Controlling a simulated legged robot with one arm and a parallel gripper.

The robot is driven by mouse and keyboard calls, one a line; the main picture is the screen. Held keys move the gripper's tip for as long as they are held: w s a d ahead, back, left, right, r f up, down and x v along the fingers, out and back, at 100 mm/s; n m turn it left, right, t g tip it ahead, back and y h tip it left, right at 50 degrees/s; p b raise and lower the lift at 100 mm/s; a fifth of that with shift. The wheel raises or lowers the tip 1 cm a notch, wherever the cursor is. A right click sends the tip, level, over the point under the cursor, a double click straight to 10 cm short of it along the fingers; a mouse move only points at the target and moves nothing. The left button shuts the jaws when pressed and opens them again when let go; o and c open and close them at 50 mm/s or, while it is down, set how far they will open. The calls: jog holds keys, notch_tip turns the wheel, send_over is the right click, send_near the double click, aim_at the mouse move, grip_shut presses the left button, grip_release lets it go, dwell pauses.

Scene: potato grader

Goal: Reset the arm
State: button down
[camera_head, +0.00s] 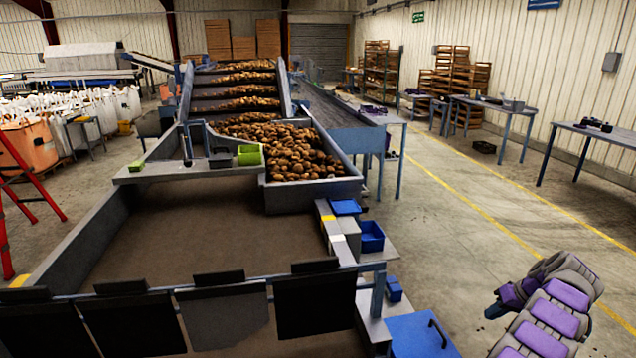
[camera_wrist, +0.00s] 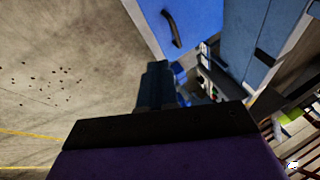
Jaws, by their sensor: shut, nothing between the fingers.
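My arm, purple and grey, shows at the lower right of the head view, bent back over itself above the concrete floor. My gripper (camera_wrist: 157,72) is dark and sticks up past a black bar in the middle of the wrist view. Its fingers are shut with nothing between them. In the head view a small dark end (camera_head: 494,311) shows at the left of the arm, apart from the grader; its fingers are too small to make out there.
The potato grader (camera_head: 45,262) fills the left and middle, with potatoes (camera_head: 295,152) in its hopper. A blue cabinet (camera_head: 417,337) with a black handle stands left of my arm; it also shows in the wrist view (camera_wrist: 190,20). Open floor (camera_head: 470,215) lies beyond, with tables (camera_head: 600,132) at right.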

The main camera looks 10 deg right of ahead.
jog(key=w+a+r+n+g+y, duration=0.1)
jog(key=w+a+r, duration=0.1)
jog(key=a+r, duration=0.5)
jog(key=w+a+r+y, duration=0.1)
jog(key=w+a+r, duration=0.15)
jog(key=a, duration=0.75)
jog(key=s+a+r+n+g, duration=0.1)
jog(key=s+a+r, duration=0.35)
jog(key=a, duration=0.45)
jog(key=s+a+r+g, duration=0.1)
jog(key=s+a+r, duration=0.3)
jog(key=a, duration=0.6)
jog(key=s+a+r+g+h, duration=0.1)
jog(key=s+a, duration=0.3)
jog(key=s, duration=0.4)
jog(key=s+a+n+g+h, duration=0.1)
jog(key=s+a, duration=0.3)
jog(key=s, duration=0.3)
jog(key=s+a+r+g+h, duration=0.15)
jog(key=s+a, duration=0.25)
jog(key=s, duration=0.4)
jog(key=s+f+h, duration=0.1)
jog(key=s+f, duration=0.1)
jog(key=s, duration=0.4)
jog(key=s+d+f+h, duration=0.1)
jog(key=s+f, duration=0.1)
jog(key=s, duration=0.4)
jog(key=shift+s+f, duration=0.25)
jog(key=shift+s, duration=0.05)
jog(key=shift+t, duration=0.25)
